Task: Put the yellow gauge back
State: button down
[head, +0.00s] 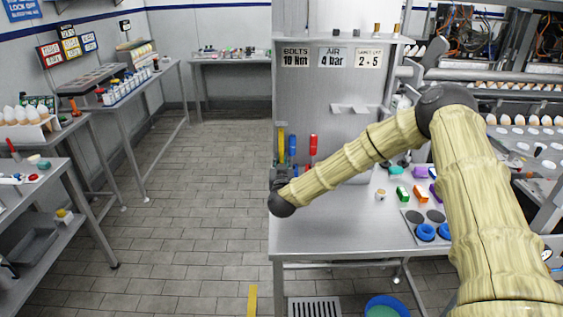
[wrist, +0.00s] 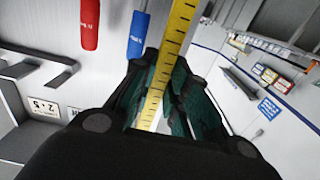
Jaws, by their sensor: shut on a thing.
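The yellow gauge (wrist: 179,25) is a long flat strip with dark ruler marks. In the wrist view it runs between the two fingers of my gripper (wrist: 164,88), which is shut on it. In the head view the gauge (head: 281,140) stands roughly upright above my gripper (head: 280,176), at the left edge of the grey upright panel (head: 345,110). The gripper's fingers are small and dark there. I cannot tell whether the gauge touches the panel.
A blue-handled tool (head: 292,145) and a red-handled tool (head: 313,145) are just right of the gauge. A grey bench (head: 330,235) below holds coloured blocks and blue rings (head: 425,232). The tiled floor (head: 190,200) on the left is open.

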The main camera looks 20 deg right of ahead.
jog(key=shift+f, duration=0.35)
jog(key=c, duration=1.4)
grip_release()
jog(key=shift+s, duration=0.15)
jog(key=b+v, duration=0.3)
jog(key=v, duration=0.9)
